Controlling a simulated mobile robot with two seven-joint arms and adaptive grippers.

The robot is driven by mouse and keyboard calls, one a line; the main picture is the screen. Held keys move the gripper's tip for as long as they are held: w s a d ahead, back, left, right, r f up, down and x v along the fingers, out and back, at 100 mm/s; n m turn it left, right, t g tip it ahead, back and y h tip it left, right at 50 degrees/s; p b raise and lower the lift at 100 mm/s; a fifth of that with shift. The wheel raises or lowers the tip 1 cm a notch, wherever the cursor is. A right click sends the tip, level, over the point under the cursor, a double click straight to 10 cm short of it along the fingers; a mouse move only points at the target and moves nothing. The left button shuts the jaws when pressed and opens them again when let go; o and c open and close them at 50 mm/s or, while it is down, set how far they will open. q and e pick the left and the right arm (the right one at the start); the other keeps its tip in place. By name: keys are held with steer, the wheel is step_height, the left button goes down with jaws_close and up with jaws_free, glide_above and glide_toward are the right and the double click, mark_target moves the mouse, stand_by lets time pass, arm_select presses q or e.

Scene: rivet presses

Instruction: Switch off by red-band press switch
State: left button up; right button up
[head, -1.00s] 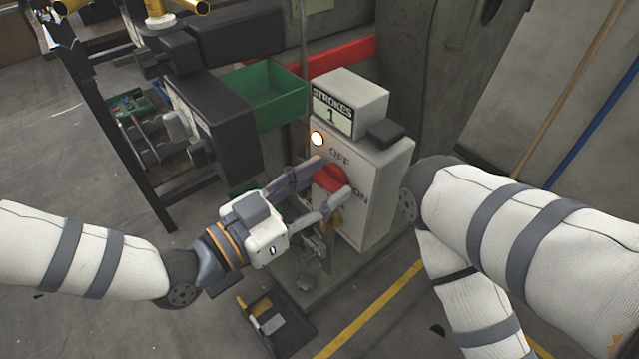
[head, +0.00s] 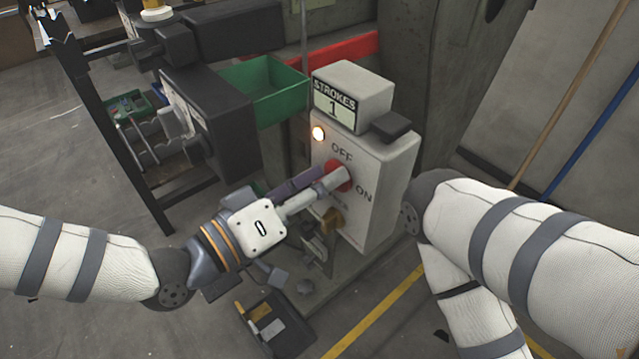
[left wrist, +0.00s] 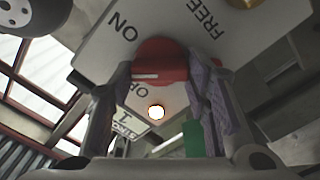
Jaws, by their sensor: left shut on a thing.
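The switch box (head: 372,210) is light grey, with OFF and ON lettering and a red rotary knob (head: 338,176) on its front. My left gripper (head: 332,181) is shut on this knob, and its fingers partly hide it in the head view. In the left wrist view the red knob (left wrist: 160,62) sits between the two fingers and shows a white mark. A lamp (head: 318,133) on the box is lit; it also glows in the left wrist view (left wrist: 156,112). My right gripper is out of view.
A counter (head: 350,98) reading STROKES 1 stands on the box. A red band (head: 345,54) runs behind it. A green bin (head: 265,92) and a dark press (head: 205,120) are to the left. A dark tray (head: 272,330) lies below. My right arm is close on the right.

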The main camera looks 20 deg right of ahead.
arm_select(q)
steer(key=shift+f+n+b, duration=0.2)
steer(key=shift+n+b, duration=1.55)
steer(key=shift+n, duration=2.85)
steer(key=o, duration=1.2)
steer(key=shift+c, duration=0.2)
steer(key=v, duration=1.2)
steer(key=shift+r, duration=0.1)
